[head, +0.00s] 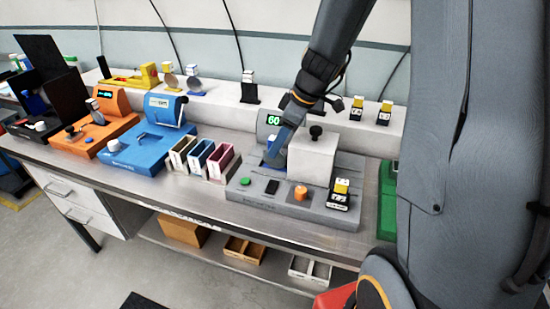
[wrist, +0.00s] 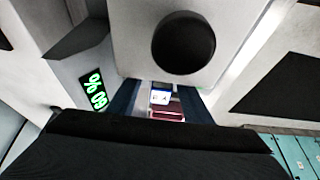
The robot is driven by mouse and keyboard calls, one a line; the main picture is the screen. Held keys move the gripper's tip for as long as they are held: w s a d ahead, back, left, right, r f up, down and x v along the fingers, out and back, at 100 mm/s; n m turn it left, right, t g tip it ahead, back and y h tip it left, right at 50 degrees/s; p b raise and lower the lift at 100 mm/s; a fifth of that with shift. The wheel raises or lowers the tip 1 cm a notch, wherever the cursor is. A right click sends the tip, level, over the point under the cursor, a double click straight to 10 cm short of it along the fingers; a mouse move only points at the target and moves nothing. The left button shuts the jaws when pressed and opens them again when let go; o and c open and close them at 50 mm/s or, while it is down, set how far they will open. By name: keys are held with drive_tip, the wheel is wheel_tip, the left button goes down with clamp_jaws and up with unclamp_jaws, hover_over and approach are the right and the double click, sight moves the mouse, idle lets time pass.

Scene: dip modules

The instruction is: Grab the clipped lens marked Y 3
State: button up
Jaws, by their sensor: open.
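No lens marking is readable as Y 3 in these views. Two round lenses in clips stand on the back ledge: one with a yellow-and-white clip top (head: 171,80), one with a white clip top (head: 194,84). Small yellow-topped clipped pieces stand at the right of the ledge (head: 357,107), (head: 384,113), and another on the grey machine's front right (head: 340,190). My gripper (head: 273,155) is down at the grey machine, beside its block. In the wrist view its blue fingers (wrist: 158,103) are apart, with a small white-labelled piece (wrist: 160,97) and a dark red part showing between them.
The grey machine (head: 255,195) has a block with a black knob (head: 316,132) and a green 60 % display (head: 274,120) close to my gripper. Left are coloured slots (head: 205,157), a blue machine (head: 135,150) and an orange one (head: 95,138). A green unit (head: 388,195) is right.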

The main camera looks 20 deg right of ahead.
sight(275, 168)
drive_tip(key=shift+s+p+x, duration=0.2)
drive_tip(key=shift+p+x, duration=0.35)
drive_tip(key=shift+x, duration=1.45)
drive_tip(key=c, duration=1.1)
drive_tip(key=shift+c, duration=0.2)
